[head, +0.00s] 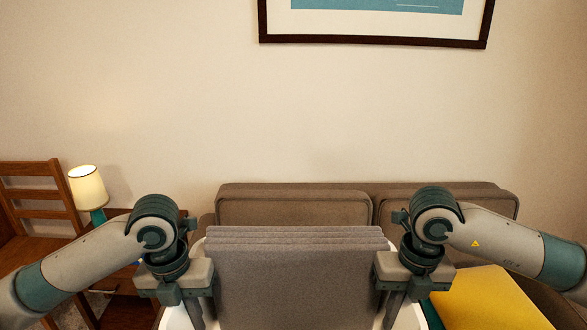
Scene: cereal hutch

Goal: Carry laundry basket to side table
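A white laundry basket (178,319) is at the bottom centre of the head view, filled with a stack of folded grey cloth (300,280). Its lower part is cut off by the frame. My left gripper (184,306) points down at the basket's left side, and my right gripper (403,304) points down at its right side. The lower finger ends are hidden or cut off, so whether they are closed on the rim does not show. A small brown wooden side table (128,312) stands at the lower left, partly behind my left arm.
A lit lamp (88,188) with a teal base stands by the side table. A wooden chair (42,190) is at the far left. A grey-brown sofa (290,206) is behind the basket, with a yellow cushion (488,300) at right. A framed picture (375,42) hangs above.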

